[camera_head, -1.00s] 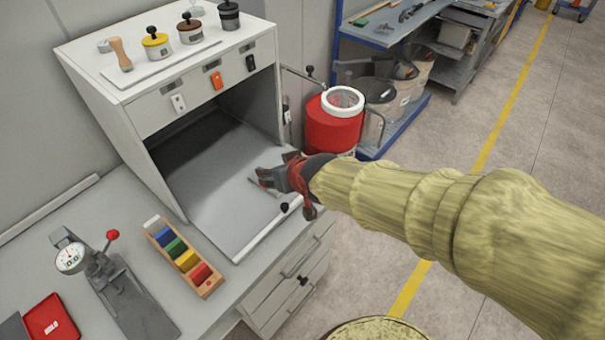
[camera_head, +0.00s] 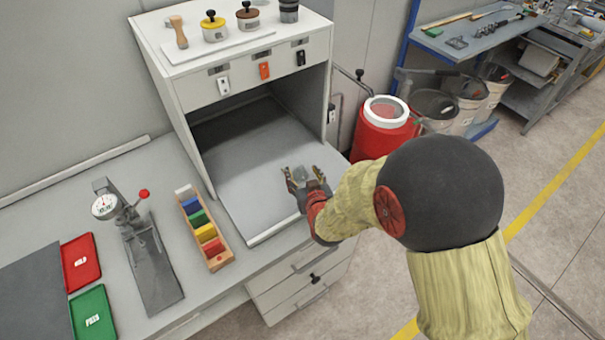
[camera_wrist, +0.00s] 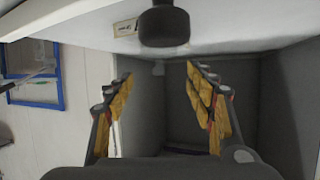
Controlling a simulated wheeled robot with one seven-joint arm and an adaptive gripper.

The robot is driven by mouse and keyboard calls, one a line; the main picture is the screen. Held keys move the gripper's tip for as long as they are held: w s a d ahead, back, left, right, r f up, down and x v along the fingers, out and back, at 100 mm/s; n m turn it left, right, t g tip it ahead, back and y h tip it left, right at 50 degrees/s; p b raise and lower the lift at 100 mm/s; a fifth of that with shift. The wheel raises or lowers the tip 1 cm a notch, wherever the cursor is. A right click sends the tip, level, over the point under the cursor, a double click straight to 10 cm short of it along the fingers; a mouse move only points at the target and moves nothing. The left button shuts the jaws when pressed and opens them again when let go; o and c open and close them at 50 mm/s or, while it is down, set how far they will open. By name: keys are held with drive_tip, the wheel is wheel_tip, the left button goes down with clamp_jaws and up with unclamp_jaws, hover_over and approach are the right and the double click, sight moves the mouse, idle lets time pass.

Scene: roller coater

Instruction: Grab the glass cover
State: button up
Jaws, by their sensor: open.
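I cannot clearly make out a glass cover as a separate pane in either view. The white cabinet (camera_head: 250,82) has an open front, with a dark interior and a pale grey floor. My gripper (camera_head: 300,172) is open and empty, above that floor near the front right of the opening. In the wrist view my gripper's fingers (camera_wrist: 160,72) are apart, with the grey cavity between them. A dark rounded knob (camera_wrist: 164,25) shows beyond the fingertips at the top, close to a white panel; nothing touches it. My arm hides part of the cabinet's front right.
A black knob on a thin bar (camera_head: 360,73) juts out beside the cabinet, above a red drum (camera_head: 378,135). A gauge stand (camera_head: 150,265), a wooden rack of coloured blocks (camera_head: 214,255) and red (camera_head: 80,263) and green (camera_head: 93,315) trays stand left. Drawers (camera_head: 300,280) lie below.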

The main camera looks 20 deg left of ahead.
sight(301, 169)
drive_tip(key=shift+b+x, duration=0.3)
drive_tip(key=shift+x, duration=1.85)
drive_tip(key=shift+c, duration=0.6)
drive_tip(key=shift+d+f, duration=0.1)
clamp_jaws()
